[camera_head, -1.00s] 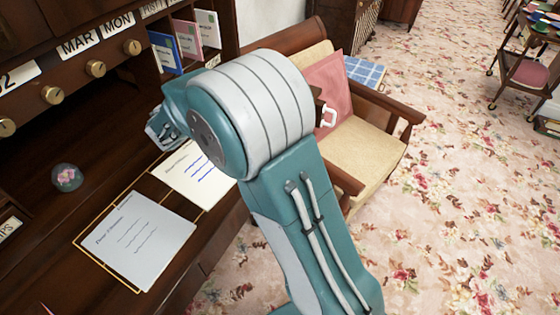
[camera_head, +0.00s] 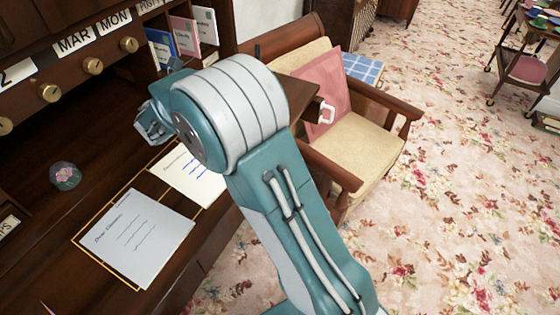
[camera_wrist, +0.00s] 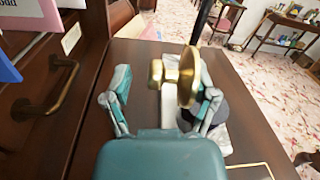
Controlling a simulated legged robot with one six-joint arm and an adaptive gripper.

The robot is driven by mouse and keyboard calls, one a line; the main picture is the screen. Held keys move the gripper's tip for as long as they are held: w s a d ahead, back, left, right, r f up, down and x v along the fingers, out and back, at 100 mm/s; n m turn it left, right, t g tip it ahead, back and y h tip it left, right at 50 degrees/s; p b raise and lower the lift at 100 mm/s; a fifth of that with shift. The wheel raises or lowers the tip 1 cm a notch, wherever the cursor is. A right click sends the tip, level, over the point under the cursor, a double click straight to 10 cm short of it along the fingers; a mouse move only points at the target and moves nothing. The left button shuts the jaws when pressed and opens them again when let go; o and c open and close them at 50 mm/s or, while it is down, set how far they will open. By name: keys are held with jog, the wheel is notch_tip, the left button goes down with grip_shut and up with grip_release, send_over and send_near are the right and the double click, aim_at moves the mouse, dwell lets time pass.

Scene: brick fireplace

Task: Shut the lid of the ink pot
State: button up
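In the wrist view, a round gold lid (camera_wrist: 187,76) stands on edge, raised, between the fingers of my gripper (camera_wrist: 163,84) and close to the right one. A smaller gold piece (camera_wrist: 155,73) is left of it. A dark round shape (camera_wrist: 209,112), perhaps part of the ink pot, shows beside the right finger; the pot's body is mostly hidden. My fingers are spread apart. Contact between the right finger and the lid cannot be told. In the head view, my gripper (camera_head: 150,124) shows only partly beyond my arm, and the ink pot is hidden.
A dark upright rod (camera_wrist: 201,22) stands just beyond the lid. A drawer with a brass handle (camera_wrist: 46,92) borders the left. Papers (camera_head: 135,238) lie on the desk. A glass paperweight (camera_head: 65,176) stands at left. An armchair (camera_head: 350,130) is right of the desk.

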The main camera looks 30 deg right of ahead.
jog(key=shift+a+f+n, duration=0.1)
jog(key=shift+a+n, duration=0.15)
jog(key=shift+n, duration=0.25)
jog(key=v, duration=1)
jog(key=s+d+m+g, duration=0.1)
jog(key=d, duration=0.1)
jog(key=s+d+r+m+g+y, duration=0.1)
jog(key=s+d+m, duration=0.1)
jog(key=s+d+m+g, duration=0.1)
jog(key=s+d+m, duration=0.1)
jog(key=shift+s+d+r, duration=0.1)
jog(key=shift+d+r, duration=0.05)
jog(key=shift+r, duration=0.05)
jog(key=s+d+m+g+y, duration=0.1)
jog(key=s+d+m+y, duration=0.1)
jog(key=s+m+y, duration=0.4)
jog(key=s+d+m+g+y, duration=0.1)
jog(key=s+d+m+y, duration=0.2)
jog(key=s+m, duration=0.9)
jog(key=s+f+y, duration=0.1)
jog(key=s+y, duration=0.2)
jog(key=shift+m+g, duration=0.3)
jog(key=shift+m, duration=0.1)
jog(key=shift+s+d, duration=0.1)
jog(key=shift+s, duration=0.05)
